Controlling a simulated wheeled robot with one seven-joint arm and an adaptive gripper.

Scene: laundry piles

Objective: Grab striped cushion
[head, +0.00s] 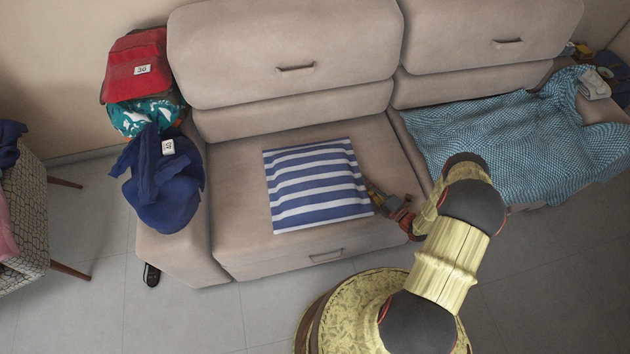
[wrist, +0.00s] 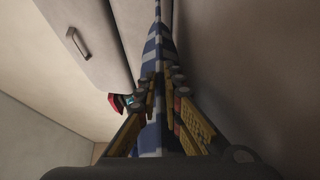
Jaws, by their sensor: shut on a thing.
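The blue-and-white striped cushion (head: 318,184) lies on the left seat of the beige sofa in the head view. My gripper (head: 377,196) is at the cushion's right edge, near its lower right corner. In the wrist view my gripper (wrist: 160,88) has its two fingers on either side of the striped cushion (wrist: 152,50), which is seen edge-on between them. The fingers are shut on that edge. The rest of the cushion appears to lie on the seat; its underside is hidden.
The sofa's backrest (head: 290,50) stands behind the cushion. A blue patterned blanket (head: 510,140) covers the right seat. A red garment (head: 136,66) and dark blue clothing (head: 165,185) lie on the left armrest. A patterned chair (head: 25,210) stands at far left. Floor shows in front.

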